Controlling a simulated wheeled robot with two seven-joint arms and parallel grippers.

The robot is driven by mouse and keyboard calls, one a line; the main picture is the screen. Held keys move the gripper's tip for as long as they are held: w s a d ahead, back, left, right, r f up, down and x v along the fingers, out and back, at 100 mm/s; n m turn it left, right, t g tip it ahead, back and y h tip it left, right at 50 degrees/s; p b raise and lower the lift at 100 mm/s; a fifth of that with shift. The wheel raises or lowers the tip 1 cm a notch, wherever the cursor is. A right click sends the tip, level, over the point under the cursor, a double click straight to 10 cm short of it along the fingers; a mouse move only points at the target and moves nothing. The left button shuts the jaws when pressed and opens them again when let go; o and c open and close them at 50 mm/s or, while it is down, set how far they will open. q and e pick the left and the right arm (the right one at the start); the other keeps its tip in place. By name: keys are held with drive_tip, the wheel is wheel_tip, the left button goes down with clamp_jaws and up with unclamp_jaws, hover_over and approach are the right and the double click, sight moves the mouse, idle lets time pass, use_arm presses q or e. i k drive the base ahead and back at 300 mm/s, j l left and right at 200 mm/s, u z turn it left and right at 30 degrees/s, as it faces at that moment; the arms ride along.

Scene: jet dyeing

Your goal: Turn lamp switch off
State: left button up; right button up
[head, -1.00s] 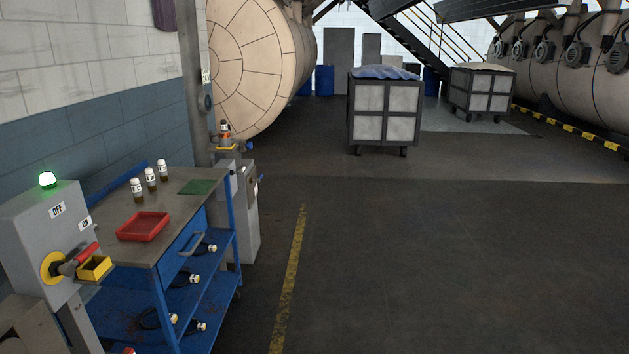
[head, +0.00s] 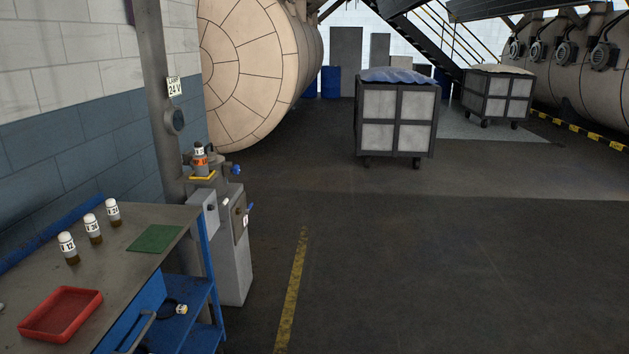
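A sign reading "LAMP 24 V" (head: 174,88) is fixed to the grey post (head: 160,110) left of centre. A dark round fitting (head: 178,121) sits just below the sign; whether it is the lamp switch, and its setting, I cannot tell. Neither of my grippers is in view.
A blue workbench (head: 208,285) at lower left carries a red tray (head: 60,314), a green pad (head: 155,238) and several small bottles (head: 93,229). A bottle with an orange label (head: 199,160) stands above the cabinet. Wheeled carts (head: 397,118) stand farther back. The floor right of the yellow line (head: 292,290) is clear.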

sight(221, 206)
drive_tip(key=i+u, duration=0.15)
drive_tip(key=i, duration=0.55)
drive_tip(key=i+l+u, duration=0.15)
drive_tip(key=i, duration=0.55)
drive_tip(key=i+u, duration=0.35)
drive_tip(key=i, duration=0.15)
drive_tip(key=i+u, duration=0.35)
drive_tip(key=i, duration=0.1)
